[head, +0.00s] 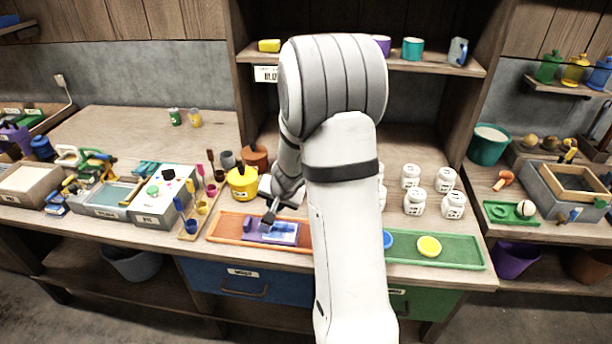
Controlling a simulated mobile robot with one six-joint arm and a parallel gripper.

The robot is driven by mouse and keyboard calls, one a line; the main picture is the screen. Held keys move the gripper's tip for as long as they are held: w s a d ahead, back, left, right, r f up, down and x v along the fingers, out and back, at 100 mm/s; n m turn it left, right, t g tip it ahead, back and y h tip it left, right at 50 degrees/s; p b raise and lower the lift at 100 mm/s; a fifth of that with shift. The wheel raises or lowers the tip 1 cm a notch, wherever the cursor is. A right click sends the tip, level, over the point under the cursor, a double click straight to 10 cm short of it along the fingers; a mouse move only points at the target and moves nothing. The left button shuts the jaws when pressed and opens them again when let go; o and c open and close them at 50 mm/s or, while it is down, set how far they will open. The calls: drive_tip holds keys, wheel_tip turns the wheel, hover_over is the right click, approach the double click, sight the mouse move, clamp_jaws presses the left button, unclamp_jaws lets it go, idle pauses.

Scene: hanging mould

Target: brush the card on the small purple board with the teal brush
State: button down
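The small purple board (252,236) lies on an orange tray at the front of the bench. A pale card with blue patches (286,228) lies on it. My gripper (268,220) is low over the board, by the left part of the card. Its fingers are small and dark here, so I cannot tell whether they are open or shut, whether they hold a brush, or whether they touch the card. I cannot make out the teal brush for certain. My arm hides the middle of the bench.
The orange tray (222,228) bears the board. Left of it stands a rack (187,236) of coloured cups and upright tools. A yellow pot (242,183) stands behind. White jars (414,202) and a green tray (460,250) are right of my arm. The back left bench is mostly clear.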

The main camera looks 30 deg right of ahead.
drive_tip(key=shift+w+a, duration=0.25)
drive_tip(key=shift+a, duration=0.1)
drive_tip(key=shift+w+a+r+p, duration=0.15)
drive_tip(key=shift+a+r+p, duration=0.05)
drive_tip(key=shift+p, duration=0.1)
drive_tip(key=r, duration=0.1)
drive_tip(key=r+p, duration=0.2)
drive_tip(key=shift+s+d+r, duration=0.1)
drive_tip(key=shift+s+r, duration=0.15)
drive_tip(key=shift+w+r+p, duration=0.2)
drive_tip(key=shift+r+p, duration=0.45)
drive_tip(key=shift+p, duration=0.15)
drive_tip(key=shift+s+r+p, duration=0.1)
drive_tip(key=shift+r+p, duration=1.15)
drive_tip(key=shift+r, duration=0.25)
